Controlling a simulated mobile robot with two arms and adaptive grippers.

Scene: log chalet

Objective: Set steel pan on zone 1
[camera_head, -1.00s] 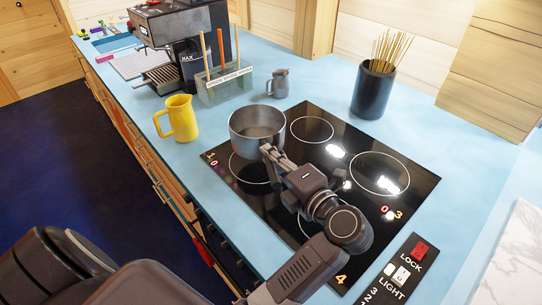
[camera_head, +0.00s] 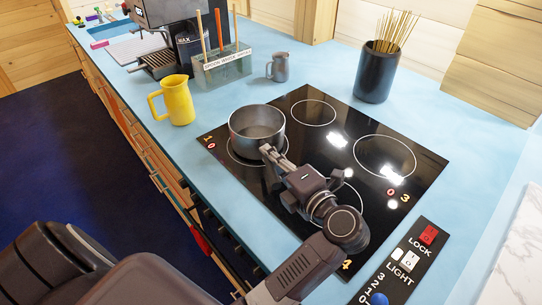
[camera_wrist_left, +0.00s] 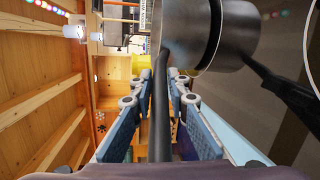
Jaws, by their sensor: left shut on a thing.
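The steel pan (camera_head: 257,129) is over the ring of zone 1 (camera_head: 237,158), at the left corner of the black cooktop (camera_head: 317,142). The ring's near edge shows below the pan; its far part is hidden. I cannot tell whether the pan's base touches the glass. My left gripper (camera_head: 268,153) is shut on the pan's handle. In the left wrist view the dark handle (camera_wrist_left: 161,110) runs between the fingers to the pan (camera_wrist_left: 195,30). My right gripper is not in view.
A yellow jug (camera_head: 178,101) stands left of the cooktop. A small grey pitcher (camera_head: 278,67) and a utensil holder (camera_head: 222,68) are behind it. A dark pot of sticks (camera_head: 374,73) stands at the back right. The other rings look empty. A switch panel (camera_head: 405,262) lies front right.

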